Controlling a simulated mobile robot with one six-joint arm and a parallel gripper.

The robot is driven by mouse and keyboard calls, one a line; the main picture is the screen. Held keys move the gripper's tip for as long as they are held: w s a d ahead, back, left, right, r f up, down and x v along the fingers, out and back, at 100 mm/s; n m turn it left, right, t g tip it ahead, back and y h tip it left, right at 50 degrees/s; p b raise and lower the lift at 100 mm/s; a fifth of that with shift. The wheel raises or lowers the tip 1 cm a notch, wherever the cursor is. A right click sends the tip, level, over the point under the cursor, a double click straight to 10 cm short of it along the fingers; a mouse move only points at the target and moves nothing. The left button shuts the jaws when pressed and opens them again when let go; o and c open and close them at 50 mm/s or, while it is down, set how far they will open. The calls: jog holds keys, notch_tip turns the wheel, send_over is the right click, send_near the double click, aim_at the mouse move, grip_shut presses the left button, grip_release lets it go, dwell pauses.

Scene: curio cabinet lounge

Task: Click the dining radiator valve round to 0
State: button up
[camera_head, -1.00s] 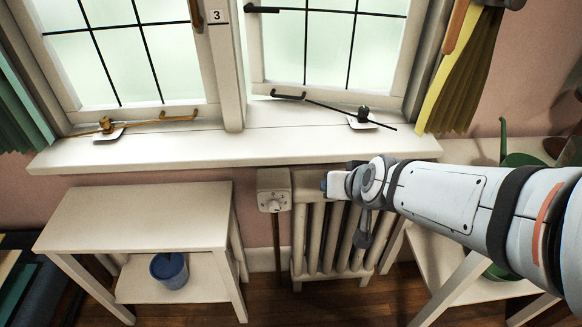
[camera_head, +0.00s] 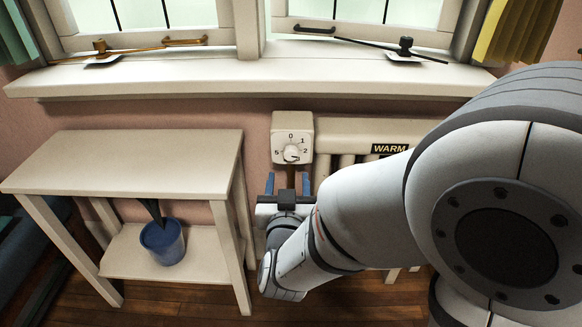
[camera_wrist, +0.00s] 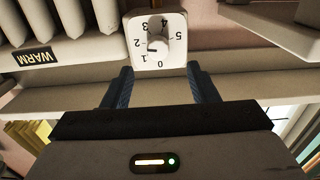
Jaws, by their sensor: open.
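The radiator valve is a cream box (camera_head: 279,126) on the wall with a round white knob (camera_head: 291,154) on its face. The dial numbers ring the knob, with 0 at the top. In the wrist view the valve box (camera_wrist: 178,17) appears upside down, and the dark mark on its knob (camera_wrist: 158,46) points towards the 1 and 2 side; the exact setting is hard to tell. My gripper (camera_head: 288,184) is open and empty, just below the knob in the head view, its blue fingers spread. In the wrist view the fingers (camera_wrist: 160,74) are apart from the valve.
The radiator (camera_head: 345,134), with a WARM label (camera_head: 389,149), stands right of the valve, partly behind my arm. The windowsill (camera_head: 180,75) juts out above. A white side table (camera_head: 120,160) stands close on the left, with a blue pot (camera_head: 163,243) on its lower shelf.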

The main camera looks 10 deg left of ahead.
aim_at(289, 157)
jog(key=x, duration=0.6)
jog(key=shift+w+d+f, duration=0.1)
jog(key=shift+w, duration=0.5)
jog(key=c, duration=0.9)
jog(key=shift+s+a, duration=0.1)
jog(key=shift+a, duration=0.55)
jog(key=shift+c, duration=0.2)
jog(key=shift+d, duration=0.4)
